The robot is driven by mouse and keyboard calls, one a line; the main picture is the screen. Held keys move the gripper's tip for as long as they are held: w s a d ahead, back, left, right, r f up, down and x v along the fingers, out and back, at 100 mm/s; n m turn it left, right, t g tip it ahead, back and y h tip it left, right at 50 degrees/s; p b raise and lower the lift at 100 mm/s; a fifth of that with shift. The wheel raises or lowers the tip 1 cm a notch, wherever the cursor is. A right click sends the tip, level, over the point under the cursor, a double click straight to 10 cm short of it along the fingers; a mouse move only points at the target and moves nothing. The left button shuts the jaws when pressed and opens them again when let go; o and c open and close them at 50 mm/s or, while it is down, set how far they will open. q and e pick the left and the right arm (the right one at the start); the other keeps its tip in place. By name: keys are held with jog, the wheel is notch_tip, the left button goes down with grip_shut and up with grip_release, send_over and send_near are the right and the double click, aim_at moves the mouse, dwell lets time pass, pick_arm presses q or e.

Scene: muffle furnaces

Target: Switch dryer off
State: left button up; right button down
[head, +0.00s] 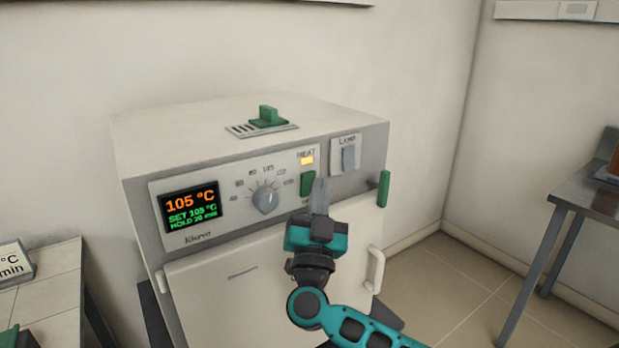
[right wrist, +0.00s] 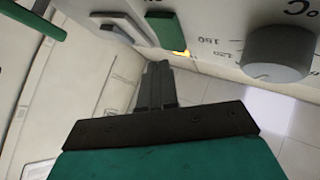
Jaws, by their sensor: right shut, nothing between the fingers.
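The dryer (head: 250,205) is a pale box with a grey front panel. Its display (head: 190,208) reads 105 °C, SET 105 °C and a HOLD line. A round grey dial (head: 265,199) sits right of the display. A grey LAMP switch (head: 348,158) is to the right. My right gripper (head: 319,184) is shut and empty, its fingertips in front of the panel beside the green switch; I cannot tell whether they touch. My left gripper is not in view.
A green slider (head: 268,117) is on the dryer's top, and a green lever (head: 383,188) is at its right front edge. A door handle (head: 375,269) sticks out below. A tiled bench (head: 50,285) is at left, a metal table (head: 585,197) at right.

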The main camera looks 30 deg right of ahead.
jog(key=shift+w, duration=0.1)
dwell(0.7)
jog(key=shift+w+r+p, duration=0.1)
jog(key=shift+w+p, duration=0.25)
jog(key=shift+w, duration=0.3)
dwell(0.6)
jog(key=shift+s, duration=0.1)
jog(key=shift+s+p, duration=0.65)
jog(key=shift+p, duration=0.1)
